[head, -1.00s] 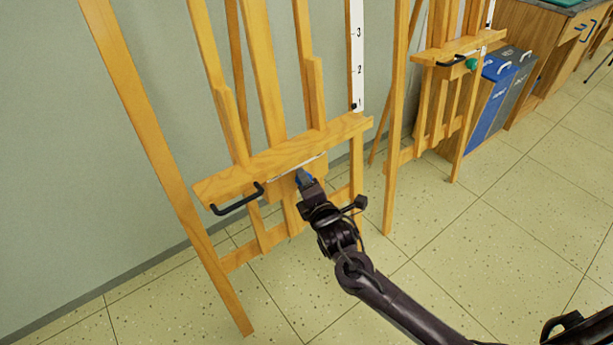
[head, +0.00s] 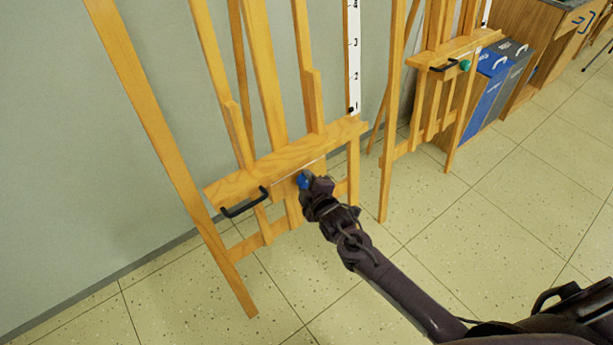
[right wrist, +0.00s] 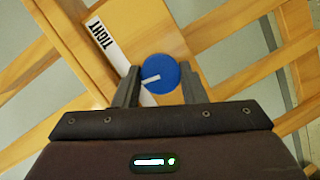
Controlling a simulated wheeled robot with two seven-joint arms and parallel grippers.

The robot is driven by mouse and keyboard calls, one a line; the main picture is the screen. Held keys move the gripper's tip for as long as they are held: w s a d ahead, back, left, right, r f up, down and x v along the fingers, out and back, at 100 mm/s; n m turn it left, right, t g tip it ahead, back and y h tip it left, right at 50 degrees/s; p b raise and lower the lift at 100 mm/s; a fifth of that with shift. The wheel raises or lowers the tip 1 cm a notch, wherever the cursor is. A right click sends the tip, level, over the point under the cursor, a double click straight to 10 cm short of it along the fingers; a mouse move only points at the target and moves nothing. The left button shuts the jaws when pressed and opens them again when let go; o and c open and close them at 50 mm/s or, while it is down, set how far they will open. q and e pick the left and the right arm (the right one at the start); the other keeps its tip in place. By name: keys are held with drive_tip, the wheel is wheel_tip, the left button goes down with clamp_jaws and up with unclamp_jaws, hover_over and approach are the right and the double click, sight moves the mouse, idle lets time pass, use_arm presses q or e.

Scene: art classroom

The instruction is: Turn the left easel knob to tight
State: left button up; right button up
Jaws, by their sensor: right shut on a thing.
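The left easel (head: 265,160) stands against the wall in the head view. Its blue knob (head: 304,180) sits below the ledge, partly hidden by my right gripper (head: 307,184). In the right wrist view the knob (right wrist: 161,74) is round, with a white pointer mark toward its left side. A white label reading TIGHT (right wrist: 104,40) is on the wood up and left of it. My right gripper (right wrist: 161,84) has one finger on each side of the knob and is shut on it. My left gripper is not in view.
A black handle (head: 245,203) sticks out from the ledge left of the knob. A second easel with a green knob (head: 464,66) stands to the right, beside blue and grey bins (head: 488,90). The tiled floor in front is clear.

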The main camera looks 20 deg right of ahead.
drive_tip(key=shift+d+r+m+g+y+p, duration=0.15)
drive_tip(key=shift+m+g+p, duration=0.1)
drive_tip(key=shift+m+p, duration=0.35)
drive_tip(key=shift+a+r+m+g+y+p, duration=0.15)
drive_tip(key=shift+m+g+p, duration=0.1)
drive_tip(key=shift+m+p, duration=0.3)
drive_tip(key=shift+d+f+m+y+p, duration=0.15)
drive_tip(key=shift+m+y+p, duration=0.25)
drive_tip(key=shift+m+p, duration=0.55)
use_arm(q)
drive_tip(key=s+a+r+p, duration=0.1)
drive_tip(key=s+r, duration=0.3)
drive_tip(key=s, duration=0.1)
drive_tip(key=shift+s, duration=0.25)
use_arm(e)
drive_tip(key=shift+f+m+g+y, duration=0.1)
drive_tip(key=shift+m+g+y, duration=0.5)
drive_tip(key=shift+m, duration=1)
use_arm(q)
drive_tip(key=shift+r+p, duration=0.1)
drive_tip(key=shift+p, duration=0.2)
use_arm(e)
drive_tip(key=o, duration=1)
drive_tip(key=shift+w, duration=0.1)
